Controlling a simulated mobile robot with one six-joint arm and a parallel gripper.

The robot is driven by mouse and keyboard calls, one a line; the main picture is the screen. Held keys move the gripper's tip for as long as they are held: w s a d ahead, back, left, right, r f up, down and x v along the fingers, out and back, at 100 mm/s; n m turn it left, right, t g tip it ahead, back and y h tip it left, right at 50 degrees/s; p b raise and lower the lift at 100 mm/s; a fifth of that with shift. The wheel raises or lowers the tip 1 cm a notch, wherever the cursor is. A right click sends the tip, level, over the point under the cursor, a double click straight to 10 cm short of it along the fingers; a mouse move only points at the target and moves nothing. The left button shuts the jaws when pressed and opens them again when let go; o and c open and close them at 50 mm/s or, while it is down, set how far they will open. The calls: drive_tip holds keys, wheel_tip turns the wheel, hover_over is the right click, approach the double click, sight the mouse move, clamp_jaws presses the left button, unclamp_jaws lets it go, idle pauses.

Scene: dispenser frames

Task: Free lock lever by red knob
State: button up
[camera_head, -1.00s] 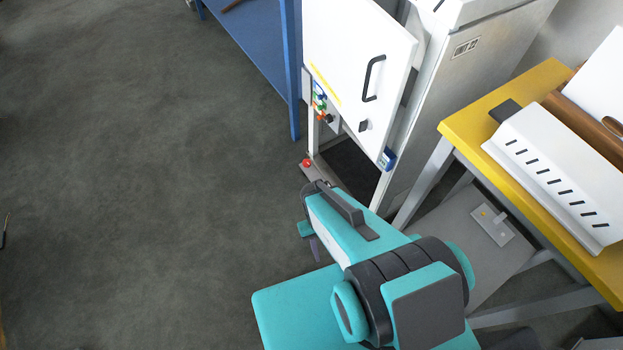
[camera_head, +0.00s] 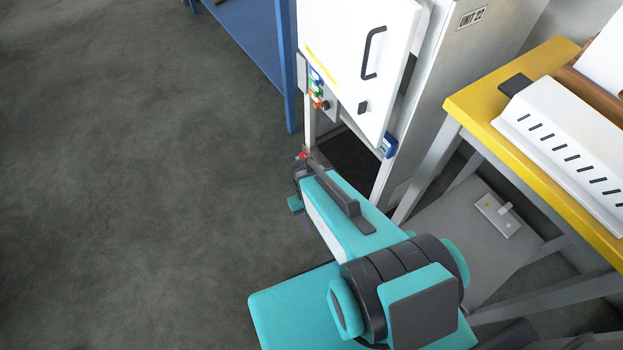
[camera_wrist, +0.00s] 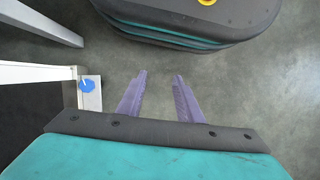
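A small red knob (camera_head: 304,155) shows low at the left foot of the white cabinet in the head view, just above the end of my arm. My arm covers what lies below it, and I cannot make out a lock lever. My gripper (camera_wrist: 160,76) has two purple fingers, apart with bare floor between them in the wrist view. In the head view my gripper (camera_head: 305,224) is small and mostly hidden by the arm. In the wrist view a blue round piece (camera_wrist: 87,85) with a pale bar sits on a light plate (camera_wrist: 90,98), left of and apart from the fingers.
The white cabinet door (camera_head: 352,60) has a black handle (camera_head: 373,53) and a button panel (camera_head: 317,88) beside it. A blue frame (camera_head: 286,75) stands left of the cabinet, a yellow-topped table (camera_head: 480,95) to the right. The floor (camera_head: 130,170) at left is clear.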

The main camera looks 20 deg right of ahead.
drive_tip(key=w+d+f+t+b, duration=0.1)
drive_tip(key=w+d+f+b, duration=0.2)
drive_tip(key=w+b, duration=0.4)
drive_tip(key=w+d+f+n+t+b, duration=0.1)
drive_tip(key=w+d+f+b, duration=0.2)
drive_tip(key=w, duration=1.1)
drive_tip(key=w+d+f+n+t+b, duration=0.1)
drive_tip(key=w+d+f+t+b, duration=0.1)
drive_tip(key=w+d+b, duration=0.4)
drive_tip(key=w+b, duration=0.5)
drive_tip(key=shift+w+d+f+b, duration=0.3)
drive_tip(key=shift+d+f+b, duration=0.05)
drive_tip(key=shift+d+f, duration=0.05)
drive_tip(key=shift+f, duration=0.1)
wheel_tip(320, 180, down, 14)
drive_tip(key=b, duration=0.4)
drive_tip(key=shift+b, duration=0.3)
drive_tip(key=shift+r, duration=0.2)
drive_tip(key=shift+c, duration=0.5)
clamp_jaws()
